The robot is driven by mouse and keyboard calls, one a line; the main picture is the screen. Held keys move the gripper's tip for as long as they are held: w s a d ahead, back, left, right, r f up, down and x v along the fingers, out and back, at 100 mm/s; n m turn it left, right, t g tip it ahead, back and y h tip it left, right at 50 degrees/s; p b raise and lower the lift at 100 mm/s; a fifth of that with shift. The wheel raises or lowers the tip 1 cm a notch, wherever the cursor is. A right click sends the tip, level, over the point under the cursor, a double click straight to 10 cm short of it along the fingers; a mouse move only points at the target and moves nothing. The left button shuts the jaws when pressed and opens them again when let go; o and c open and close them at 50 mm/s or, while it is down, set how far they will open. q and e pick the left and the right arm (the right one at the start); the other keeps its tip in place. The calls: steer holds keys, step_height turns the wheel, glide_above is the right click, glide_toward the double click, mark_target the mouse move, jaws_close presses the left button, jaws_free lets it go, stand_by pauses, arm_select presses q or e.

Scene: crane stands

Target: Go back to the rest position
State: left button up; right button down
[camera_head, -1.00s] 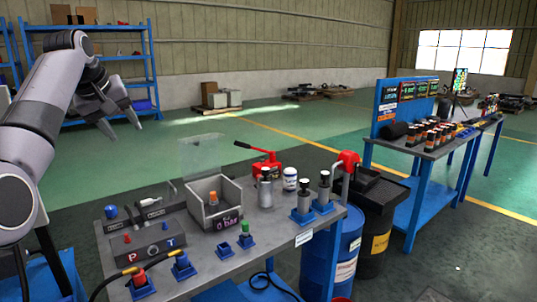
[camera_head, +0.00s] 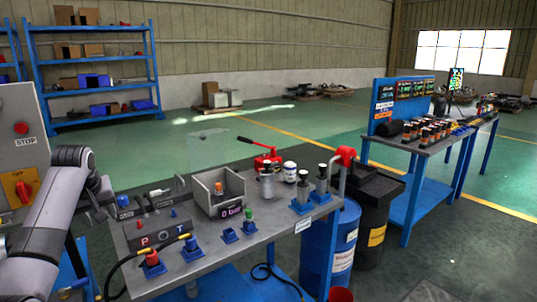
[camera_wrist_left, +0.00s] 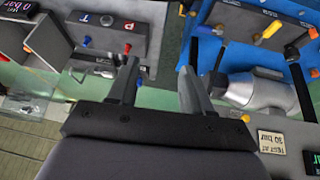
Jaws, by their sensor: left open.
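My left arm (camera_head: 50,215) comes in from the left of the head view, bent low beside the workbench (camera_head: 215,262). Its gripper is partly hidden by the arm links there, near the bench's left end. In the left wrist view the two dark fingers of my left gripper (camera_wrist_left: 160,85) stand apart with nothing between them. Beyond them lie the grey P/T block (camera_wrist_left: 108,32) and a blue panel (camera_wrist_left: 232,52) with a grey cylindrical fitting (camera_wrist_left: 252,90). My right gripper is in neither view.
A control box (camera_head: 22,135) with a STOP button stands close to the left arm. The bench holds a grey open box (camera_head: 218,207), a red hand pump (camera_head: 267,160) and a black hose (camera_head: 125,263). Blue and black drums stand at its right. Green floor lies open behind.

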arm_select(q)
steer(key=s+a+f+m+g+y, duration=0.1)
steer(key=s+f, duration=0.5)
steer(key=f, duration=0.2)
steer(key=s+a+f+m+y, duration=0.1)
steer(key=s+f, duration=0.4)
steer(key=f, duration=0.4)
steer(key=w+d+r+m+t+h, duration=0.1)
steer(key=w+d+r+m+t, duration=0.25)
steer(key=w+r+t, duration=0.35)
steer(key=w+d+r+m+t+h, duration=0.2)
steer(key=w+r+m+t, duration=0.2)
steer(key=w+r+t, duration=0.4)
steer(key=s+d+f+g+h+b, duration=0.1)
steer(key=s+d+f+g, duration=0.1)
steer(key=s+d+f, duration=0.5)
steer(key=s+d+f+g+h, duration=0.1)
steer(key=s+d+f+g, duration=0.15)
steer(key=s+f, duration=0.9)
steer(key=s+d+f+g, duration=0.1)
steer(key=s+d+f, duration=0.1)
steer(key=s+f, duration=0.2)
steer(key=s+d+f+g+h+b, duration=0.1)
steer(key=s+f, duration=0.3)
steer(key=s, duration=0.6)
steer(key=s+d+f+g, duration=0.2)
steer(key=s+d+f, duration=0.2)
steer(key=s, duration=0.3)
steer(key=shift+s+h, duration=0.2)
steer(key=shift+h, duration=0.1)
